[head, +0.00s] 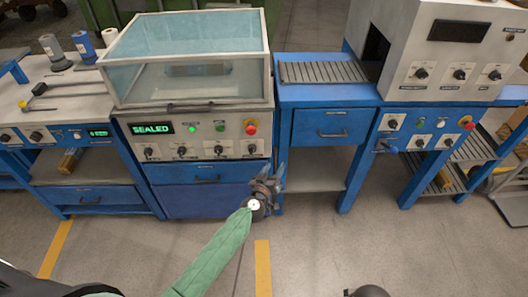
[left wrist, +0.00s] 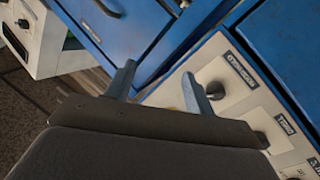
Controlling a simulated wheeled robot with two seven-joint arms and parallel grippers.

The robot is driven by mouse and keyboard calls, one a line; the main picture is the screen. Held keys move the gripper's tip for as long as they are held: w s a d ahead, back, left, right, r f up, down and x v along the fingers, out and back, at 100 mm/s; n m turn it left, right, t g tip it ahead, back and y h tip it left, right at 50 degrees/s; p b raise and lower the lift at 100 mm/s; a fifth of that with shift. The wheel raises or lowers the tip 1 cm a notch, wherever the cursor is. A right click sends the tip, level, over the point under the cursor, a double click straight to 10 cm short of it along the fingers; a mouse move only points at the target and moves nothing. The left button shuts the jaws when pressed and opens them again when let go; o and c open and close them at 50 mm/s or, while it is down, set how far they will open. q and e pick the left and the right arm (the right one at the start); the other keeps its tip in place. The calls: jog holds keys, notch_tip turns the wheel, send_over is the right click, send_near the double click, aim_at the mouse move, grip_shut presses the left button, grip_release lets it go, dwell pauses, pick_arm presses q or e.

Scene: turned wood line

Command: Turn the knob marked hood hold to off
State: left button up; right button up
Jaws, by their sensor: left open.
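Several black knobs sit in a row on the beige panel (head: 200,135) under the glass hood (head: 190,60). Their labels are too small to read in the head view, so I cannot tell which is marked hood hold. My left gripper (head: 268,182) is in front of the right end of this panel, below the rightmost knob (head: 252,149). In the left wrist view the open gripper (left wrist: 158,88) has one fingertip close beside a dark knob (left wrist: 215,90); whether they touch I cannot tell. The label there is slanted and not clearly legible. My right gripper is not visible.
A red button (head: 251,128) sits above the rightmost knob. Blue drawers (head: 208,172) lie below the panel. A conveyor bench (head: 322,72) and oven-like housing (head: 440,75) stand to the right. The floor in front is open.

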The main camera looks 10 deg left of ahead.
aim_at(252, 152)
pick_arm(q)
jog(key=a+f+n+y, duration=0.1)
jog(key=a+n+y, duration=0.2)
jog(key=a+y, duration=0.5)
jog(key=shift+m, duration=0.7)
jog(key=shift+a+f+x, duration=0.15)
jog(key=shift+x, duration=1.8)
jog(key=shift+a+f+x, duration=0.15)
jog(key=shift+x, duration=1.8)
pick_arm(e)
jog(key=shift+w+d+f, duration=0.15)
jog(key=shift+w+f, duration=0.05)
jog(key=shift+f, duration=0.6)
pick_arm(q)
jog(key=shift+s, duration=0.1)
jog(key=c, duration=1)
